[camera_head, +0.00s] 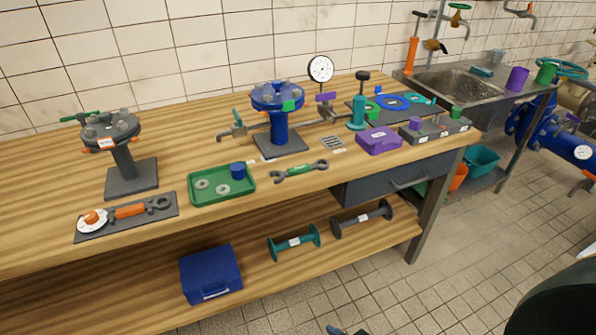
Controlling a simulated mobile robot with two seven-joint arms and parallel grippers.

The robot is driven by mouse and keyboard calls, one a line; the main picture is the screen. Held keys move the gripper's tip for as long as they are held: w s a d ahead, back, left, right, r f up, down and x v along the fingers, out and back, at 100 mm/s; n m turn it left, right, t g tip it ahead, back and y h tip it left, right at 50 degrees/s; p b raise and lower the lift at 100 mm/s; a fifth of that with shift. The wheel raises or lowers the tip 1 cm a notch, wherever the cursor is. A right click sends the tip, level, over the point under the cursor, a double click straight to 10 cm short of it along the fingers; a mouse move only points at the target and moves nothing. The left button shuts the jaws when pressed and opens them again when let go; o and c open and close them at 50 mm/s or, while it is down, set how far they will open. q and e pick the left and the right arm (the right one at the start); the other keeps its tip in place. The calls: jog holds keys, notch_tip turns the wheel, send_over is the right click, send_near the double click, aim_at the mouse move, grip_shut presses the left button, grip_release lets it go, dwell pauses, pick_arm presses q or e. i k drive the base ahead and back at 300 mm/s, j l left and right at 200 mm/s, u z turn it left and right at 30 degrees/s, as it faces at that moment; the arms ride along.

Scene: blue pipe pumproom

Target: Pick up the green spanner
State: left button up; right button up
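The green spanner (299,171) lies flat on the wooden workbench (60,180), near its front edge. It has a green handle with a pale label and dark grey jaws at both ends. It lies between the green tray (195,200) on its left and the purple box (379,140) on its right. Nothing covers it. Neither of my grippers can be made out in this view.
A blue pipe stand (279,128) rises behind the spanner. A grey flange stand (122,160) and a dark mat (110,226) with an orange-handled tool are at the left. A drawer (395,178) hangs under the bench at the right. Floor (450,270) shows in front.

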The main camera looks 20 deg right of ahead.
aim_at(304, 169)
jog(key=i+l, duration=0.1)
jog(key=l, duration=0.4)
jog(key=i+l+u, duration=0.1)
jog(key=l, duration=0.4)
jog(key=i+l, duration=0.1)
jog(key=l, duration=0.4)
